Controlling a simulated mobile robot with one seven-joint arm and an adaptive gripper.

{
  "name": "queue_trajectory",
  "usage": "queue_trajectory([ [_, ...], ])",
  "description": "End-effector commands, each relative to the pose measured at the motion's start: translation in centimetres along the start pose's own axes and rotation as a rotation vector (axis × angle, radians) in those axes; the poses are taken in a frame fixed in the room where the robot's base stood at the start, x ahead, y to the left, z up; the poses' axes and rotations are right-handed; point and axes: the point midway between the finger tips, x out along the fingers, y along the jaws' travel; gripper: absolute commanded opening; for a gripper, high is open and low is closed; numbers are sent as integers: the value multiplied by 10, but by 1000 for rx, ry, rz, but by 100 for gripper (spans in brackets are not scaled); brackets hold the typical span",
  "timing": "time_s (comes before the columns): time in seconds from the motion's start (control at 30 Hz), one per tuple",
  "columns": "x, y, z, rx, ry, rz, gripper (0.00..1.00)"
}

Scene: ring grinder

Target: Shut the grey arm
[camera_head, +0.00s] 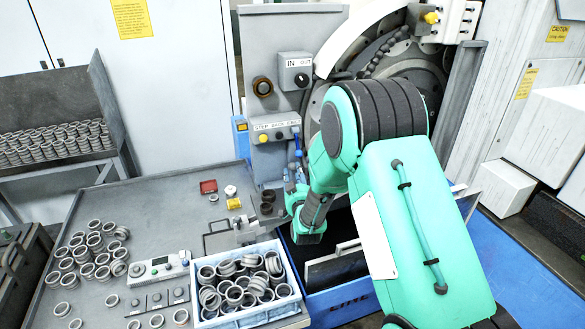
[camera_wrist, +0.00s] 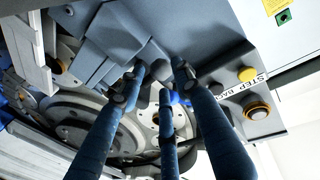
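My gripper (camera_wrist: 158,78) shows in the wrist view as long dark-blue fingers reaching up the picture. Their tips come near each other in front of grey flat plates (camera_wrist: 112,35). Whether they touch or grip anything is unclear. In the head view my gripper is small beside the control panel, largely hidden by my green arm. The ring grinder's round grey wheel housing (camera_head: 415,62) stands behind my arm. It also shows in the wrist view (camera_wrist: 85,125). I cannot tell for certain which part is the grey arm; the plates may belong to it.
A grey panel (camera_head: 272,138) labelled STEP BACK EJECT, with yellow and dark buttons, stands close by my gripper. A white-blue crate (camera_head: 247,319) full of metal rings sits on the grey table (camera_head: 165,218). More rings (camera_head: 92,250) lie at left. A blue machine base (camera_head: 530,270) stands at right.

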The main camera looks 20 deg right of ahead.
Motion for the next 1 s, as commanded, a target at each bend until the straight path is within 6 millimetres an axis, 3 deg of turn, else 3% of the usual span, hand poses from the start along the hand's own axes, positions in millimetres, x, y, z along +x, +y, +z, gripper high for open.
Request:
queue_trajectory([
  [0.33,40,0,1,0,0,-1,34],
  [0.8,48,0,0,0,0,-1,34],
  [0.83,48,0,0,0,0,-1,32],
  [1.0,48,0,0,0,0,-1,0],
])
